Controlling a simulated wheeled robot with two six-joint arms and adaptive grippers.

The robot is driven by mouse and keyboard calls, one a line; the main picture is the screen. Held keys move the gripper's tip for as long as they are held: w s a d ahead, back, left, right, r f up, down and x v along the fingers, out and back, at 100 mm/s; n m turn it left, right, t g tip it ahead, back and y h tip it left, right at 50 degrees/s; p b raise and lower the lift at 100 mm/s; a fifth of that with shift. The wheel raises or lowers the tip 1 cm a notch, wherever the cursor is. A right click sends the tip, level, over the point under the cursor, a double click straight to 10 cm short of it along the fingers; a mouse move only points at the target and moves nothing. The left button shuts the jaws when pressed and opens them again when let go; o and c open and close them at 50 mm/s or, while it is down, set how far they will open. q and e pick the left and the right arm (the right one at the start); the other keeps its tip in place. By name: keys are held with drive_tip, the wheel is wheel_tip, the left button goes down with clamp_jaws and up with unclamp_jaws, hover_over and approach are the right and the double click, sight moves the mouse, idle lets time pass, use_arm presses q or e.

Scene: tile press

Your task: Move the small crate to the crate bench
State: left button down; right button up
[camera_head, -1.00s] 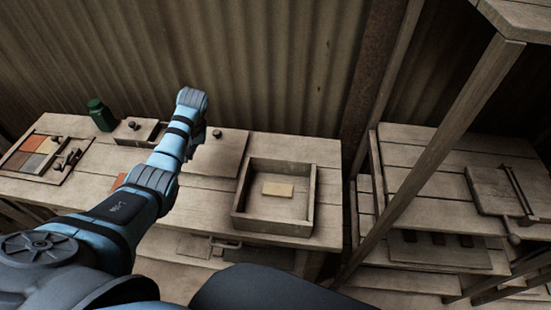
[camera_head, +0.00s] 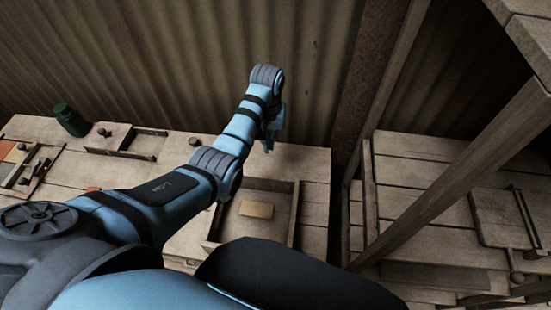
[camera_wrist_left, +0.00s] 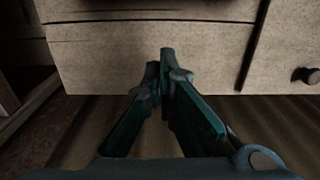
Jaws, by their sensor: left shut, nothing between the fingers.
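A shallow, open wooden crate (camera_head: 295,212) sits on the near end of the left wooden bench (camera_head: 315,165), with a tan block (camera_head: 257,210) lying inside it. I take it to be the small crate. My left arm crosses in front of its left part and my body hides its near edge. My left gripper (camera_head: 268,147) is shut and empty, held beyond the crate's far side in the picture. In the left wrist view its fingertips (camera_wrist_left: 164,58) come together in front of pale wood planks. My right gripper is not in view. Which surface is the crate bench, I cannot tell.
A green jar (camera_head: 70,120), a shallow open box (camera_head: 145,142) and a tray of coloured tiles (camera_head: 22,165) are on the left bench. A second plank bench (camera_head: 405,200) stands right, behind a slanting timber post (camera_head: 460,165). A corrugated wall closes the back.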

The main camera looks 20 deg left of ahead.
sight(271, 170)
use_arm(q)
drive_tip(key=f, duration=0.2)
drive_tip(key=s+f+b, duration=0.1)
drive_tip(key=f, duration=0.1)
drive_tip(key=shift+s+d+f, duration=0.1)
drive_tip(key=shift+d+f, duration=0.1)
drive_tip(key=shift+f, duration=0.05)
drive_tip(key=f+b, duration=0.1)
drive_tip(key=f, duration=0.1)
drive_tip(key=f+b, duration=0.1)
drive_tip(key=f, duration=0.1)
drive_tip(key=f+b, duration=0.1)
drive_tip(key=f, duration=0.1)
drive_tip(key=shift+w, duration=0.3)
drive_tip(key=s+p, duration=0.1)
drive_tip(key=s+r+p, duration=0.1)
drive_tip(key=s+d+p, duration=0.1)
drive_tip(key=p, duration=0.1)
drive_tip(key=shift+s+r, duration=0.15)
drive_tip(key=shift+s, duration=0.5)
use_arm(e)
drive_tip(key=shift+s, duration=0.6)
use_arm(q)
drive_tip(key=shift+w+f, duration=0.2)
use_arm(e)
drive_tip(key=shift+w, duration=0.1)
